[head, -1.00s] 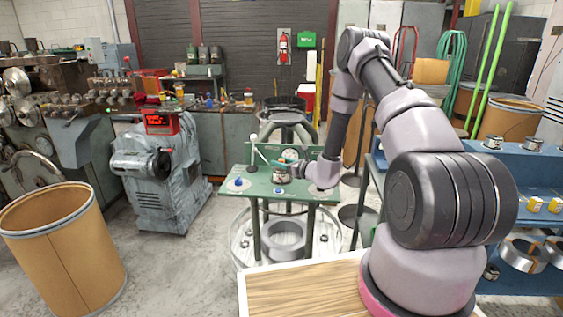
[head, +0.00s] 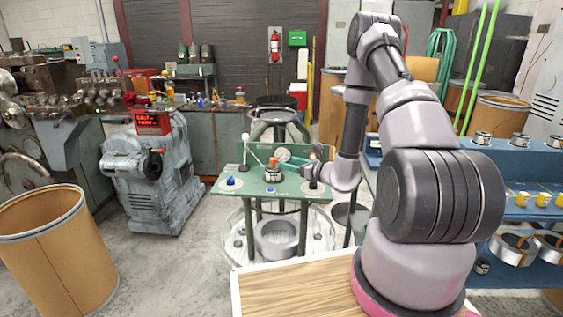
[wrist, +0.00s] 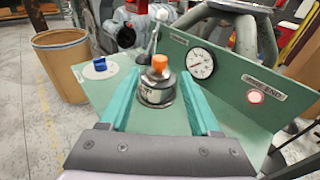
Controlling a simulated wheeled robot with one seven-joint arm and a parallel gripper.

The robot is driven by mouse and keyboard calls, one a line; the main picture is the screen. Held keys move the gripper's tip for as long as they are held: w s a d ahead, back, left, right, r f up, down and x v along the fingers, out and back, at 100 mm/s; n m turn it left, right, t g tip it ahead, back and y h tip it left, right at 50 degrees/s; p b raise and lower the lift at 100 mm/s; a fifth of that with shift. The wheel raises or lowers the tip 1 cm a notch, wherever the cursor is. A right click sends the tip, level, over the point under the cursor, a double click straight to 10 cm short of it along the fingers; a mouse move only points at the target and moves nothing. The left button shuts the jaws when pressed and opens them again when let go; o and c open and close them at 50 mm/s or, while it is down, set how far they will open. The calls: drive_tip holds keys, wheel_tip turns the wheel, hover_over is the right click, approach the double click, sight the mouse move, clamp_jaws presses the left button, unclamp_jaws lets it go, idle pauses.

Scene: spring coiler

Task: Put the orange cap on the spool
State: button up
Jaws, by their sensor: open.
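The orange cap (wrist: 159,62) sits on top of the spool (wrist: 156,88), a dark, squat round piece with a pale label, in the wrist view. In the head view the orange cap (head: 274,161) shows small above the spool (head: 272,173) on the green bench. My gripper (wrist: 160,74) is open, with its two teal fingers reaching forward on either side of the spool's near part and a gap on both sides. In the head view my gripper (head: 297,168) is just right of the spool. Whether the cap is fully seated is too small to tell.
The green bench top (head: 250,187) has an upright back plate with a round gauge (wrist: 201,63). A blue knob (wrist: 99,63) on a white disc stands at the left. A pale-knobbed lever (wrist: 155,35) rises behind the spool. A fibre drum (head: 50,245) stands on the floor.

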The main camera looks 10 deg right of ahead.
drive_tip(key=s+a+r+n+g+y, duration=0.2)
drive_tip(key=s+a+r+n+g, duration=0.25)
drive_tip(key=r, duration=0.35)
drive_tip(key=s+a+r+n+g+y, duration=0.2)
drive_tip(key=s+a+r+n+g, duration=0.1)
drive_tip(key=s+r+n, duration=0.4)
drive_tip(key=s+a+r+n+g+y, duration=0.2)
drive_tip(key=s+a+r+n+g, duration=0.15)
drive_tip(key=r, duration=0.55)
drive_tip(key=s+d+r+n+g+h, duration=0.1)
drive_tip(key=s+r+n+h, duration=0.15)
drive_tip(key=s+n, duration=0.2)
drive_tip(key=s+d+r+n+h, duration=0.1)
drive_tip(key=s+r+n+h, duration=0.15)
drive_tip(key=s, duration=0.35)
drive_tip(key=s+d+r+n+t+h, duration=0.3)
drive_tip(key=s+d+r+t+h, duration=0.2)
drive_tip(key=d, duration=0.5)
wheel_tip(320, 180, up, 2)
drive_tip(key=shift+s+r+n+h, duration=0.1)
drive_tip(key=shift+s+n+h, duration=0.4)
drive_tip(key=shift+h, duration=0.5)
